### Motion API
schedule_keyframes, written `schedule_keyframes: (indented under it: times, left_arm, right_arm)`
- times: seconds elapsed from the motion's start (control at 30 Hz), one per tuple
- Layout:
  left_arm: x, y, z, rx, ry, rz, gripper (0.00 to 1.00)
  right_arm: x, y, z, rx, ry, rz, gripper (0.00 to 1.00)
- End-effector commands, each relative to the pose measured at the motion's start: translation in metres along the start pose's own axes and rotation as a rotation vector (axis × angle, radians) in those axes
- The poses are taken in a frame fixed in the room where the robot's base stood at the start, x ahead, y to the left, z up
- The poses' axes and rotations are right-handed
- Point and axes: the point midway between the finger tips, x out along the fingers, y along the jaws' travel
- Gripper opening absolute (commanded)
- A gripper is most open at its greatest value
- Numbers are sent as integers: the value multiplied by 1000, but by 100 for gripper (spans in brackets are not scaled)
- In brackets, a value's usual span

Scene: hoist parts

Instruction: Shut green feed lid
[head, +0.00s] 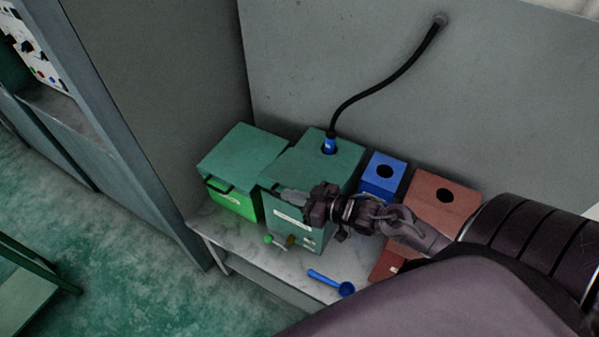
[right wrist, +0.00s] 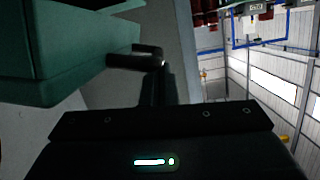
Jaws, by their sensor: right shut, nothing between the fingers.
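A teal-green box (head: 285,222) stands mid-shelf with a white label on its front. Its top (head: 345,155) has a blue hose plug in it, and a front flap juts out above the label. My right gripper (head: 292,196) is shut and empty, right at this box's front, hiding part of it. I cannot tell whether it touches. In the right wrist view a teal-green body (right wrist: 75,75) with a dark handle-like bar (right wrist: 138,60) is close to the gripper's fingers (right wrist: 157,85). I cannot tell how far the lid is open. My left gripper is not in view.
Left stands a box with a dark green top (head: 243,150) and bright green front (head: 232,200). A blue box (head: 381,178) and a red-brown box (head: 440,200) stand right. A blue scoop (head: 328,282) and a small green-ended item (head: 269,239) lie near the shelf's front edge (head: 270,285).

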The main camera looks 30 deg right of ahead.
Motion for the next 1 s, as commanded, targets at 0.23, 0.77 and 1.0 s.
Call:
schedule_keyframes:
  times: [0.23,0.77,1.0]
  left_arm:
    - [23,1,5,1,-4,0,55]
    - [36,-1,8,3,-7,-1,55]
    - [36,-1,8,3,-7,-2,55]
  right_arm:
    - [11,-8,44,-175,-1,43,0]
    - [18,-8,74,-200,1,49,0]
    - [18,-9,76,-198,-3,49,0]
